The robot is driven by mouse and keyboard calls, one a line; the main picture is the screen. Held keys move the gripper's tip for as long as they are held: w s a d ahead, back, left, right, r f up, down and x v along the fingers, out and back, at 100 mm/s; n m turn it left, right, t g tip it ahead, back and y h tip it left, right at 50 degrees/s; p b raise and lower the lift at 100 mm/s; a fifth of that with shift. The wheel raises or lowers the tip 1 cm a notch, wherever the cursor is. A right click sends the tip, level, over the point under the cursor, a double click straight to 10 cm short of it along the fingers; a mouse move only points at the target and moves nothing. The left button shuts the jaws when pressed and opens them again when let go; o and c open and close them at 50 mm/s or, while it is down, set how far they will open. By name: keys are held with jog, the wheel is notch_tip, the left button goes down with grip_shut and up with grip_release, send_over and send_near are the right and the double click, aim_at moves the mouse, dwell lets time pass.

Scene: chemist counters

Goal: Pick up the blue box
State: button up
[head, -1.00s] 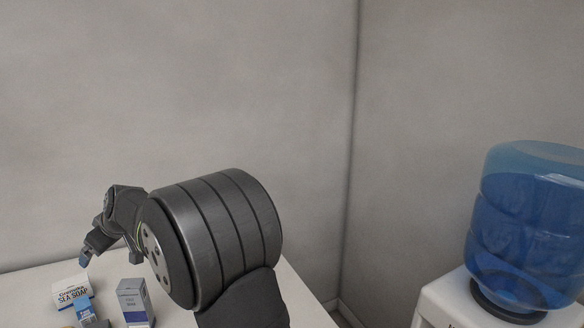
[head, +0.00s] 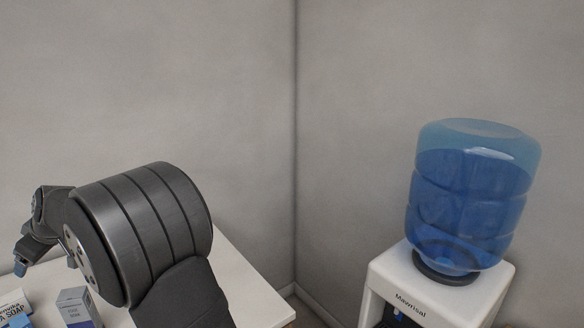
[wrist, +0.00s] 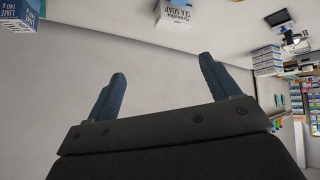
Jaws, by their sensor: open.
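A small light blue box (head: 20,321) shows only in part at the bottom left edge of the head view, in front of a white and blue sea soap box (head: 12,304). My gripper (head: 20,268) is above the counter, behind these boxes and partly covered by my arm. In the wrist view my gripper (wrist: 162,66) is open, with nothing between its two blue fingers. A dark blue and white box (wrist: 20,13) is cut off at that view's top left corner. The sea soap box (wrist: 175,12) is at the top, beyond the fingers. I cannot tell whether the two blue boxes are the same.
A grey and purple box (head: 76,307) stands upright on the white counter (head: 236,285), right of the sea soap. A water dispenser (head: 445,290) with a blue bottle (head: 468,200) stands at the right, past a gap. Shelves with several packages (wrist: 300,90) show in the wrist view.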

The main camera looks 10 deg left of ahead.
jog(key=shift+c, duration=1.4)
jog(key=m+h, duration=0.4)
jog(key=m, duration=0.2)
send_near(21, 327)
jog(key=shift+t, duration=0.3)
jog(key=x, duration=0.3)
jog(key=s+x, duration=0.1)
jog(key=x, duration=0.1)
jog(key=shift+d+f, duration=0.2)
jog(key=x, duration=0.4)
jog(key=shift+w+a+r, duration=0.1)
jog(key=shift+w+a, duration=0.25)
jog(key=shift+w+a+f, duration=0.1)
jog(key=shift+a+f, duration=0.1)
jog(key=shift+f, duration=0.35)
jog(key=shift+f, duration=0.2)
